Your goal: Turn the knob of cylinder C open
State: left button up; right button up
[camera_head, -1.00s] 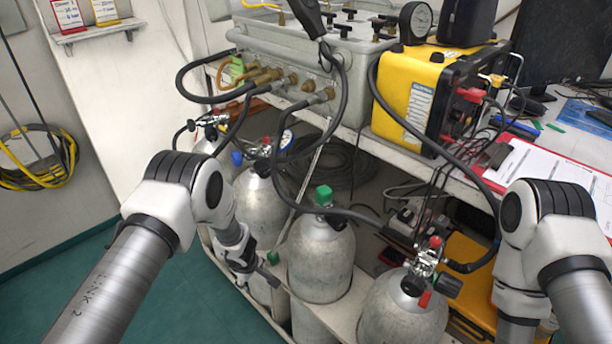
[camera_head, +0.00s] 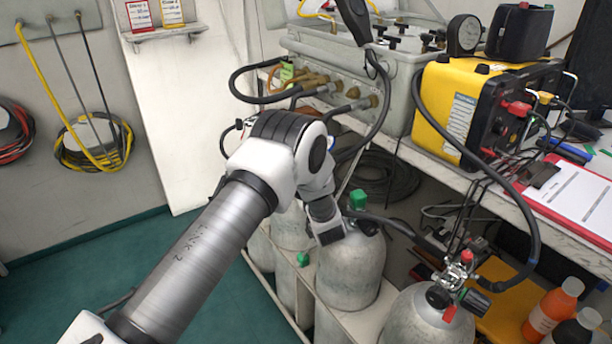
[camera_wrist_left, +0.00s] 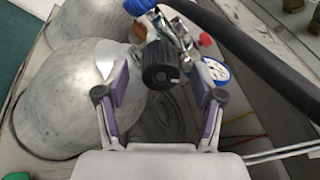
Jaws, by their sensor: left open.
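In the left wrist view a black ribbed knob (camera_wrist_left: 160,66) sits on a chrome valve (camera_wrist_left: 184,45) of a grey cylinder (camera_wrist_left: 65,105). My left gripper (camera_wrist_left: 160,82) is open, with one purple-padded finger on each side of the knob; I see gaps on both sides. A blue knob (camera_wrist_left: 138,6) and a blue-rimmed gauge (camera_wrist_left: 215,70) are beside the valve. In the head view my left arm hides this valve and most of the gripper. No letter C is readable on any cylinder. My right gripper is not in view.
A green-capped cylinder (camera_head: 350,268) stands near my left wrist. Another cylinder (camera_head: 408,322) with a red-and-black valve (camera_head: 458,270) stands at right. A black hose (camera_wrist_left: 262,65) runs close to the gripper's right. The grey panel box (camera_head: 345,65) stands behind on the bench.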

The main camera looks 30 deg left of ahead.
pick_arm(q)
jog(key=shift+x, duration=1)
jog(key=c, duration=1.2)
jog(key=shift+o, duration=0.2)
